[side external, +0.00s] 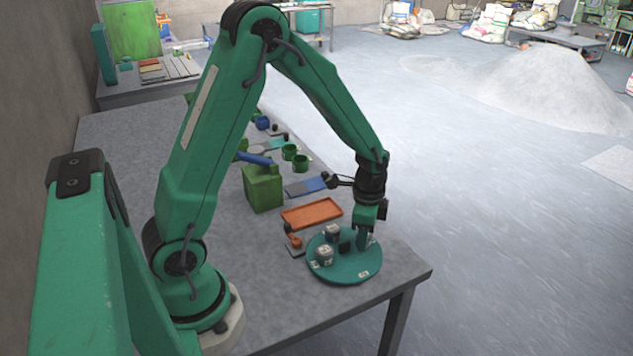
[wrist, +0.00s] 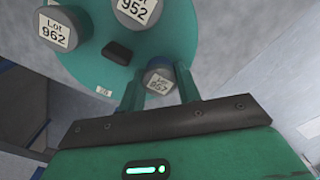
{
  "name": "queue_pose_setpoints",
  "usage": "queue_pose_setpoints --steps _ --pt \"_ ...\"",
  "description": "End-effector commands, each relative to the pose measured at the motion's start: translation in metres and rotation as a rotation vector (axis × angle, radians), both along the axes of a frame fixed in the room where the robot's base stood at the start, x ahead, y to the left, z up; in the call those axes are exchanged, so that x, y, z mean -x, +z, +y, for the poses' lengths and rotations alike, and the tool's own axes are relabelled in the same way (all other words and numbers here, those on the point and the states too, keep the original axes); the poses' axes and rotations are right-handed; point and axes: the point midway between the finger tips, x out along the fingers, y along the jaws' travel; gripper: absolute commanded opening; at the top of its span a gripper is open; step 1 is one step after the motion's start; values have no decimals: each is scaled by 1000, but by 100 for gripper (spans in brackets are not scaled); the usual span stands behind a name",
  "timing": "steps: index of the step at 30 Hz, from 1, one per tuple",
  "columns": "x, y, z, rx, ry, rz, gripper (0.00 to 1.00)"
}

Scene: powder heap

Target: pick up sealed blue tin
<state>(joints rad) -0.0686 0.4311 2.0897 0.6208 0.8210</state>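Three small tins with pale lids and lot labels stand on a round teal tray. In the side view my gripper (side external: 365,238) points down over the tray's right part and hides that tin.
The teal tray (side external: 345,276) lies near the table's front right corner. A dark block (wrist: 118,53) sits among the tins. An orange tray (side external: 312,213), a green box (side external: 263,188) and a small orange-topped item (side external: 294,241) stand behind and left. The table's front is clear.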

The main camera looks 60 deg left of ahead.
Motion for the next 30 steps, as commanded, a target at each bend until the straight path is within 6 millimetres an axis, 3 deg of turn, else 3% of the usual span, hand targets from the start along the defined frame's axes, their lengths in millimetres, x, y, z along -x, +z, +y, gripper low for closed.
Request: queue_pose_setpoints --steps 14,24,30 --pt "-1 5 0 0 0 -1 8" --pt "-1 42 0 0 0 -6 8" --pt "15 62 -32 0 -6 -4 8"
